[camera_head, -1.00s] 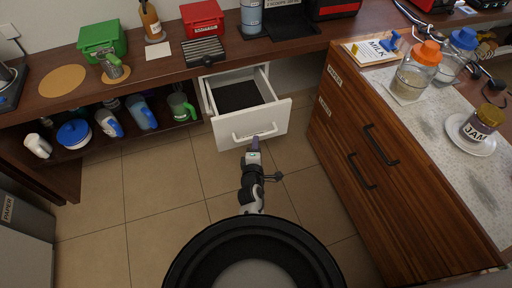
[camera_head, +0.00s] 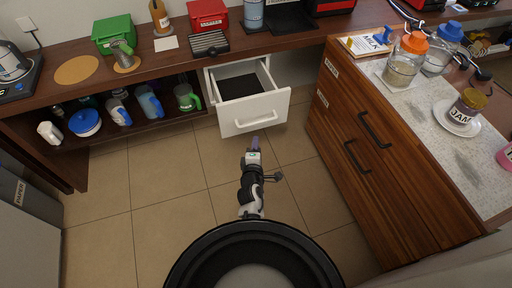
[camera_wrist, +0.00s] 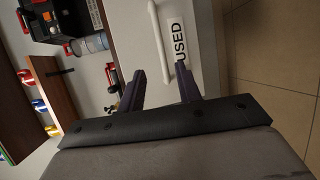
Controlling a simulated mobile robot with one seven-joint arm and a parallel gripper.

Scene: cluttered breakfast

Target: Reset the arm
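My gripper (camera_head: 254,143) is low over the floor, in front of the white drawer (camera_head: 255,112). In the wrist view its two dark fingers (camera_wrist: 160,88) stand apart with nothing between them. The drawer is pulled out, with a dark bottom inside. Its front, handle (camera_wrist: 160,42) and a label reading "USED" (camera_wrist: 180,42) show just beyond the fingertips in the wrist view. The fingers look clear of the handle.
A wooden counter (camera_head: 150,61) runs along the back, with a green box (camera_head: 113,33) and a red box (camera_head: 207,14). A wooden cabinet (camera_head: 350,130) stands at the right, bearing jars. A grey bin (camera_head: 28,220) is at lower left. The tiled floor (camera_head: 160,180) is open.

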